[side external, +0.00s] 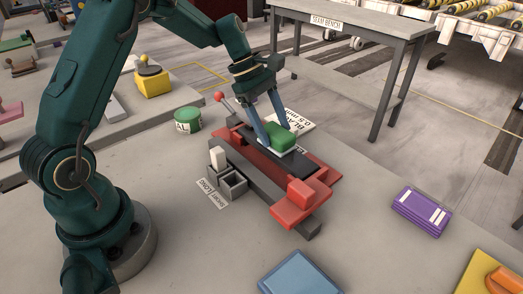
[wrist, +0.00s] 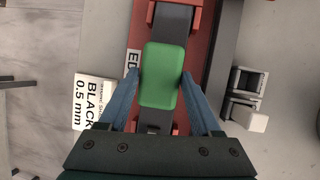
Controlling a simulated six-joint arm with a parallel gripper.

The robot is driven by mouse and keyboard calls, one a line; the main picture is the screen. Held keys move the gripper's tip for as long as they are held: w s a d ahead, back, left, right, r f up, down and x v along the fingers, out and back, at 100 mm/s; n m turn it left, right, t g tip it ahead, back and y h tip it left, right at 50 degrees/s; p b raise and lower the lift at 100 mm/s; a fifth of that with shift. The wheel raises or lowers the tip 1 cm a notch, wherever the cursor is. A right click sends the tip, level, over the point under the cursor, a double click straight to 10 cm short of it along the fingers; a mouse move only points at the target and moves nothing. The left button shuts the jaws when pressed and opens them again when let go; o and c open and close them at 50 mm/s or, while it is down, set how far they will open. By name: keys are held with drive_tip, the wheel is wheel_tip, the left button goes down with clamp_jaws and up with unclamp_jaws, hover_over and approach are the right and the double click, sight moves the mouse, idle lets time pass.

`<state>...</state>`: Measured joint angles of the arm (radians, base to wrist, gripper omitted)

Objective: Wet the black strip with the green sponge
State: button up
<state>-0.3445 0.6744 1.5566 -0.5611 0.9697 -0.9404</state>
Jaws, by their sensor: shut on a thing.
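The green sponge (side external: 285,136) is between the fingers of my gripper (side external: 280,140), over the black strip. In the wrist view, the fingers of my gripper (wrist: 160,78) flank the green sponge (wrist: 162,72), shut on its sides. The black strip (side external: 298,163) lies lengthwise on a red fixture (side external: 322,174). In the wrist view the black strip (wrist: 173,18) shows beyond the sponge, and its middle is hidden under it. The sponge looks on or just above the strip; I cannot tell whether they touch.
A red block (side external: 300,193) stands at the fixture's near end, and a red-knobbed lever (side external: 219,97) at its far end. Small grey bins (side external: 233,184) with a white block (side external: 217,157) stand left of it. A green tin (side external: 188,122) is farther left.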

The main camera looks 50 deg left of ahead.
sight(284, 138)
drive_tip(key=shift+d+f, duration=0.1)
drive_tip(key=shift+d, duration=1.6)
drive_tip(key=shift+a, duration=3.65)
drive_tip(key=shift+d, duration=3.65)
drive_tip(key=shift+a, duration=3.65)
drive_tip(key=shift+c, duration=0.2)
drive_tip(key=shift+d, duration=3.7)
drive_tip(key=shift+s+f, duration=0.1)
